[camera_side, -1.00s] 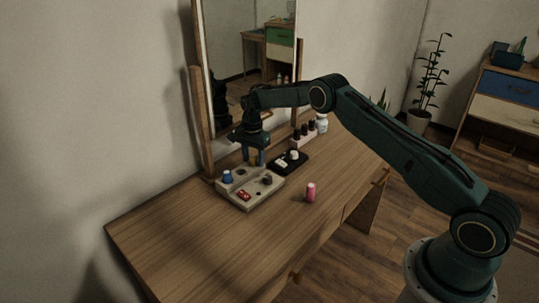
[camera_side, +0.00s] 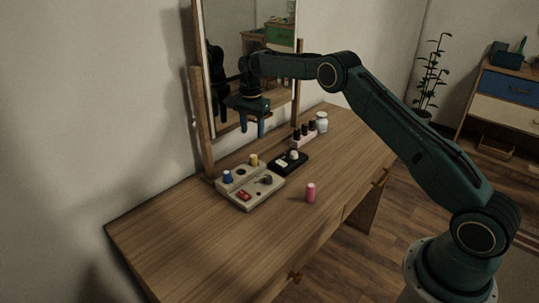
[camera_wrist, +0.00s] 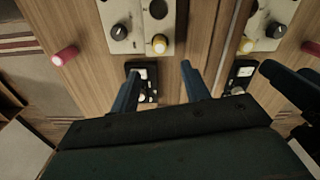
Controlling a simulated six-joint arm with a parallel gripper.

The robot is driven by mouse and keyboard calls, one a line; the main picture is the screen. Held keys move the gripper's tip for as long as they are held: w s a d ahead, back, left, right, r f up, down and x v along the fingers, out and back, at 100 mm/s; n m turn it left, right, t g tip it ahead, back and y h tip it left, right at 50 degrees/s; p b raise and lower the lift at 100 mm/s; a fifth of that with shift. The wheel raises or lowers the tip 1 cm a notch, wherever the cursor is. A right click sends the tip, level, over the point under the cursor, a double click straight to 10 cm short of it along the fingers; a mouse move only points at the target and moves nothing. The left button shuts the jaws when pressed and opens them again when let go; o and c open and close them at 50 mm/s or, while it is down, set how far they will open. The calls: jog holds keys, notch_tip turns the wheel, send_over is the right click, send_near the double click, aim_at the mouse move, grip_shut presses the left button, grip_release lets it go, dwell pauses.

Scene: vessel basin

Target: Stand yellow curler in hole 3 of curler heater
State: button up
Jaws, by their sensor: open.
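The yellow curler (camera_side: 253,160) stands upright in the far end hole of the beige curler heater (camera_side: 262,192). The wrist view also shows the yellow curler (camera_wrist: 159,43) in the heater (camera_wrist: 124,46), beside an empty dark hole. A blue curler (camera_side: 227,177) stands at the heater's other end, with the empty hole between them. My gripper (camera_side: 253,132) is open and empty, pointing down well above the yellow curler and apart from it. In the wrist view my gripper's two blue fingers (camera_wrist: 160,72) are spread with nothing between them.
A pink curler (camera_side: 310,192) stands on the table right of the heater. A black tray (camera_side: 300,167) with small white items lies behind it. A bottle rack (camera_side: 303,138) and white jar (camera_side: 322,122) stand farther back. The mirror (camera_side: 225,45) rises close behind my gripper. The front-left tabletop is clear.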

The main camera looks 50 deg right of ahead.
jog(key=shift+r, duration=0.4)
dwell(0.3)
jog(key=s+a+r+n+t, duration=0.1)
jog(key=s+a+r+n, duration=0.25)
jog(key=s+r, duration=0.7)
jog(key=s+a+r+n+t, duration=0.2)
jog(key=s+a+r+n, duration=0.15)
jog(key=s+r, duration=0.7)
jog(key=s+a+f+n+t, duration=0.1)
jog(key=s+n, duration=0.3)
jog(key=s, duration=0.8)
jog(key=s+a+f+n+t, duration=0.1)
jog(key=s+n, duration=0.3)
jog(key=s, duration=0.8)
jog(key=shift+s+a+f+n+t, duration=0.3)
jog(key=shift+s+a+n, duration=0.1)
jog(key=shift+a, duration=0.35)
jog(key=shift+o, duration=0.2)
jog(key=shift+w+r, duration=0.1)
jog(key=shift+w, duration=0.1)
